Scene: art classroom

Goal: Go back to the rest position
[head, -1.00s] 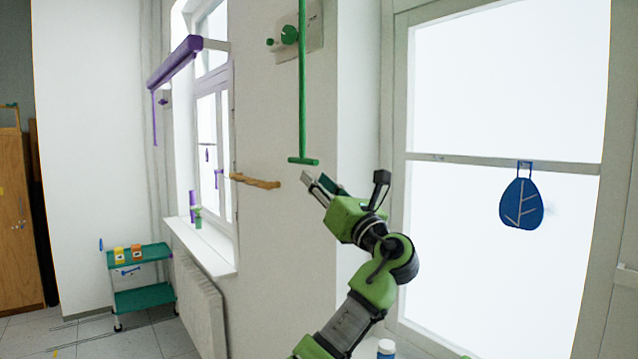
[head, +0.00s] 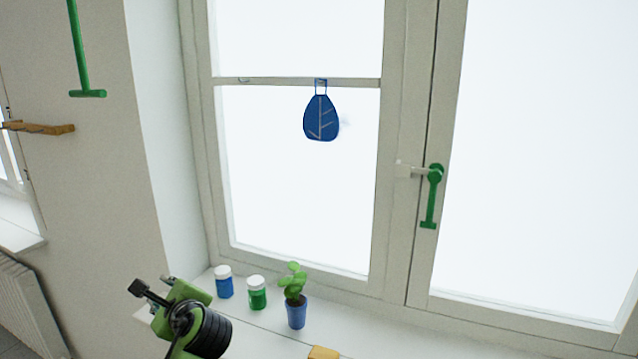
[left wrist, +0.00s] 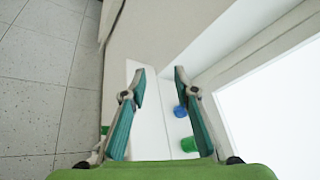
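My left gripper (head: 150,300) shows at the lower left of the head view, in front of the window sill. In the left wrist view its two fingers (left wrist: 158,75) stand apart with nothing between them, so it is open and empty. It is above and to the left of the jars on the sill. My right gripper is not in view.
On the window sill (head: 375,335) stand a blue jar (head: 224,285), a green jar (head: 257,296) and a plant in a blue pot (head: 296,313). A blue leaf ornament (head: 321,119) hangs at the window. A green window handle (head: 433,197) is at the right. A radiator (head: 30,305) is at the left.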

